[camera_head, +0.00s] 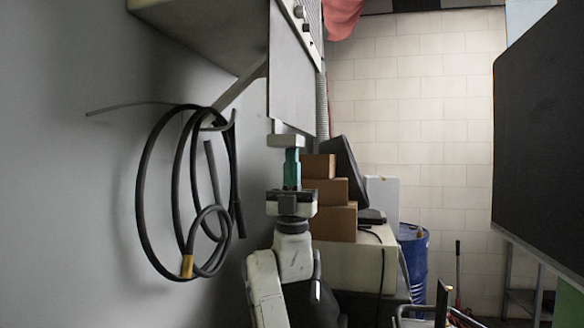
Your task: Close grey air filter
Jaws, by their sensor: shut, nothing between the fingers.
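A wall-mounted unit (200,30) with a pale underside is at the top. A flat grey panel (290,75), which seems to be the grey air filter's door, hangs down from its right side. My gripper (291,152) points upward just under the panel's lower edge. Its teal fingers are together, with nothing visible held between them. A pale block (286,140) is at the fingertips, under the panel. I cannot tell whether it touches the panel or the fingers.
Black hoses (190,200) hang coiled on the grey wall at left. Cardboard boxes (335,222) are stacked on a pale cabinet (345,265) behind my gripper. A blue barrel (412,265) stands farther back. A large dark screen-like panel (540,150) fills the right side.

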